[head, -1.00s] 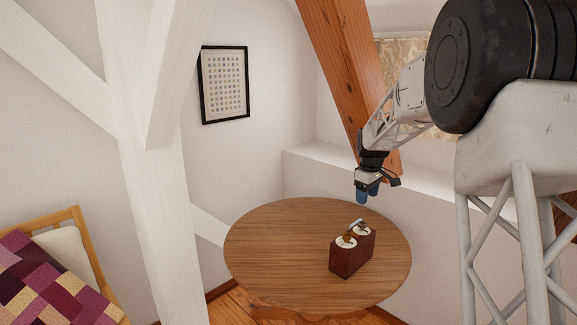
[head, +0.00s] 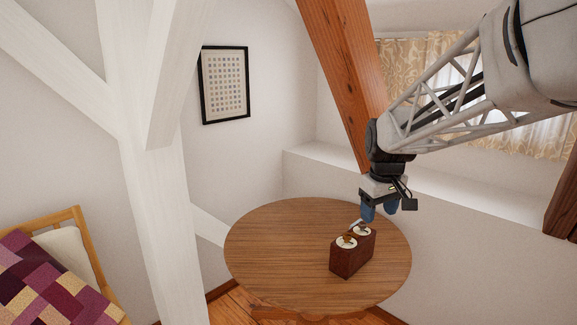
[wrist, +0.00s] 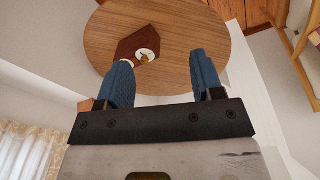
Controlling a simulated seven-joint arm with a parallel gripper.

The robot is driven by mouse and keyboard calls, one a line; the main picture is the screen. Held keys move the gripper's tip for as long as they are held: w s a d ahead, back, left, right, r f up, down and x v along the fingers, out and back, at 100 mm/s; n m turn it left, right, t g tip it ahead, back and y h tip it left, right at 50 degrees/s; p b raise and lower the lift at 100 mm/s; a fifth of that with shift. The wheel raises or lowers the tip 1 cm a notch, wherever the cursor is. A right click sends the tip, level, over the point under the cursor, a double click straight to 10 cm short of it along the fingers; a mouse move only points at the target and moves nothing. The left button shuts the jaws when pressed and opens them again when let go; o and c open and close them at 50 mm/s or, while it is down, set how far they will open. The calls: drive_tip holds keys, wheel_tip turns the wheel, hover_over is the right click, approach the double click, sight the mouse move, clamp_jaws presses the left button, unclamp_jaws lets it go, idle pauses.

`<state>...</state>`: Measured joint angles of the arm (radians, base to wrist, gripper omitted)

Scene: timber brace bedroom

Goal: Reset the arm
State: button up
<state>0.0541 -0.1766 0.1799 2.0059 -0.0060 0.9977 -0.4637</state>
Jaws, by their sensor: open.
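My gripper (head: 380,209) hangs from my arm above the back right part of the round wooden table in the head view, fingers pointing down. Its two blue fingers are apart with nothing between them, and it also shows in the wrist view (wrist: 162,77). A dark red-brown box (head: 352,258) with two pale round spots on top stands on the table just below and left of the gripper. The box also shows beyond the left finger in the wrist view (wrist: 131,45), partly hidden by it. The gripper looks apart from the box.
The round table (head: 270,245) is bare left of the box. A wooden beam (head: 345,75) slants behind my arm. A white post (head: 160,210) stands left of the table. A ledge (head: 440,190) runs along the wall behind. A bed (head: 60,270) is at lower left.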

drive_tip(key=s+a+f+m, duration=0.1)
drive_tip(key=s+f+m, duration=0.1)
drive_tip(key=s, duration=1.3)
drive_tip(key=s+a+f+m+t, duration=0.1)
drive_tip(key=s+a+f+m, duration=0.1)
drive_tip(key=s, duration=1.3)
drive_tip(key=shift+s+f+m, duration=0.2)
drive_tip(key=shift+f+m, duration=0.3)
drive_tip(key=shift+f, duration=0.45)
drive_tip(key=shift+w, duration=0.15)
